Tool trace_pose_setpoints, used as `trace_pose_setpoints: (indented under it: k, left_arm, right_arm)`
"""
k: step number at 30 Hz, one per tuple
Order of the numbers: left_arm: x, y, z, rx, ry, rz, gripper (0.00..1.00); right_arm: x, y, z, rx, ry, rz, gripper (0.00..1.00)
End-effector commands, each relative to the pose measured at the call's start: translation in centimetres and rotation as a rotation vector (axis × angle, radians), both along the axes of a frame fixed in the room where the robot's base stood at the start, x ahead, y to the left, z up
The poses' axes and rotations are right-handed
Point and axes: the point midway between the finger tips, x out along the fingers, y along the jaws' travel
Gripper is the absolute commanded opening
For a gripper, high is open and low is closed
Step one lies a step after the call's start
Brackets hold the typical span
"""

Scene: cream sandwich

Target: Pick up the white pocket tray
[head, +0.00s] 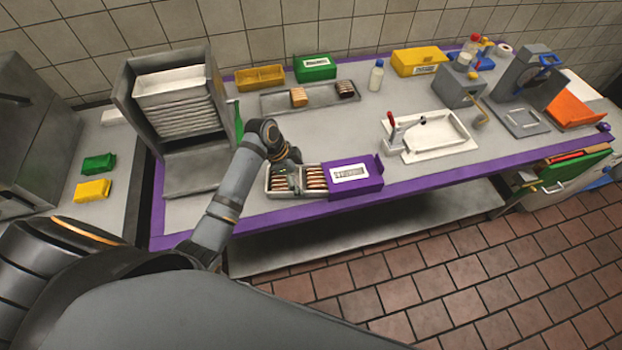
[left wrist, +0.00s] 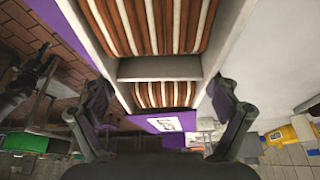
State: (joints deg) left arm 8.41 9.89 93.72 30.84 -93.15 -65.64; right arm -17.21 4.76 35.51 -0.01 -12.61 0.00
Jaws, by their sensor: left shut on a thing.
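The white pocket tray (head: 295,193) is near the purple front edge of the counter, left of the purple box (head: 357,177). Its two pockets hold rows of brown-and-cream sandwiches. My left gripper (head: 285,170) reaches over its left part and is shut on it. In the left wrist view the fingers of the gripper (left wrist: 160,97) sit on both outer side walls of the tray (left wrist: 160,68), near the divider between the pockets. I cannot tell whether the tray touches the counter. My arm hides part of its back. My right gripper is not in view.
A grey rack (head: 120,85) with stacked white trays stands at the left. A grey tray (head: 275,104) with two small stacks lies behind. A white tray (head: 462,147) with a red-handled tool lies right. The mid-counter (head: 345,130) is clear.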

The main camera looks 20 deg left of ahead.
Motion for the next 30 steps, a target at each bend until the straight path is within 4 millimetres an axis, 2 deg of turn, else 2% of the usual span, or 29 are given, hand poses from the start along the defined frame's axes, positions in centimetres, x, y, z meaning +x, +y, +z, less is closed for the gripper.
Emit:
trace_pose_setpoints:
  k: [9, 14, 20, 30]
  left_arm:
    - [-1.2, 3.1, -0.1, 0.002, -0.001, -0.001, 0.54]
    - [-1.1, 3.0, 1.7, -0.001, -0.004, -0.002, 0.54]
    - [-1.0, 3.0, 4.9, 0.0, -0.006, -0.002, 0.54]
    - [-1.0, 3.0, 12.0, 0.001, -0.005, -0.002, 0.54]
  right_arm:
    - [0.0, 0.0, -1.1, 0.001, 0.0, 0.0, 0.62]
    - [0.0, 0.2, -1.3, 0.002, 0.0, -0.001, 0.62]
    - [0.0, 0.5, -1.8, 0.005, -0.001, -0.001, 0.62]
    - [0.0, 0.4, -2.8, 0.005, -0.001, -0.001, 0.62]
